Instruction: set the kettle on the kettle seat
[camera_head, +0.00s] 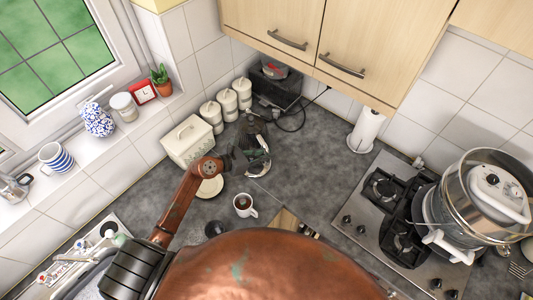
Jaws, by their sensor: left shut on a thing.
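My right gripper is not in view.
A white bread bin (188,141) and white canisters (228,99) stand left of the kettle. A black cord (303,116) runs behind. The hob (371,221) is right; grey counter between is clear.

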